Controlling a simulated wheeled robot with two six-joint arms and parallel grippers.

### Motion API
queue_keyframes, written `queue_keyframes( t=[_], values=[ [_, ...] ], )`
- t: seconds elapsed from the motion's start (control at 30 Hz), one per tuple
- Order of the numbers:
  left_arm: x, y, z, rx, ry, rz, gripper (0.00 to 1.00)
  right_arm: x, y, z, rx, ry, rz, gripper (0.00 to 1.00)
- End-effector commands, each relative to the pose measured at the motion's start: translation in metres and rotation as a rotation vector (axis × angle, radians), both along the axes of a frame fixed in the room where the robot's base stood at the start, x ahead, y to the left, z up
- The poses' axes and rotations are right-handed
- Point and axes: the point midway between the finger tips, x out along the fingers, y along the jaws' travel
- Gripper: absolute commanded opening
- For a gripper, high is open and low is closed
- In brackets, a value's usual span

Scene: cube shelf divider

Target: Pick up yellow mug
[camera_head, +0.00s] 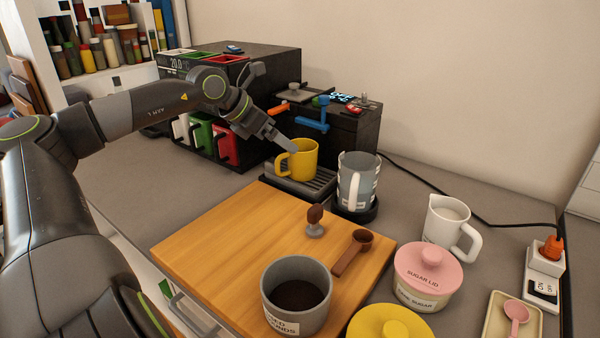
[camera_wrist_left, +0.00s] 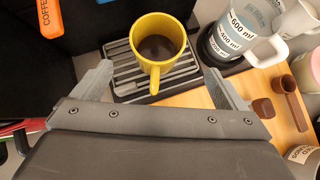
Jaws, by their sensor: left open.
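The yellow mug (camera_head: 300,160) stands upright on the slatted drip tray (camera_head: 316,186) of the black coffee machine. In the left wrist view the yellow mug (camera_wrist_left: 157,42) holds dark liquid, and its handle points toward my gripper. My left gripper (camera_head: 284,141) is at the mug's left side in the head view. In the left wrist view my left gripper (camera_wrist_left: 165,82) is open, with one finger on each side of the handle and clear space between. Whether a finger touches the mug cannot be told. My right gripper is not in view.
A measuring jug (camera_head: 357,180) stands close to the mug's right. The coffee machine (camera_head: 340,130) is behind, its blue lever (camera_head: 312,125) above the mug. A wooden board (camera_head: 240,240) lies in front, bearing a tamper (camera_head: 315,222), a scoop (camera_head: 352,252) and a grounds pot (camera_head: 296,296).

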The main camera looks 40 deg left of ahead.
Motion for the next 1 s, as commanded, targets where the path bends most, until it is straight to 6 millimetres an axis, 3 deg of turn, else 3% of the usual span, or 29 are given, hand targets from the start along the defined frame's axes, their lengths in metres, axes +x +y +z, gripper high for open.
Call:
queue_keyframes(
  t=[0.43,1.0],
  values=[
    [0.022,-0.008,-0.019,-0.007,-0.002,-0.001,0.94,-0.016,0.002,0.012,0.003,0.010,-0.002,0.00],
    [0.045,-0.011,-0.043,-0.008,0.001,-0.001,0.94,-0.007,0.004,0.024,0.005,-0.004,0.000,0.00]
  ],
)
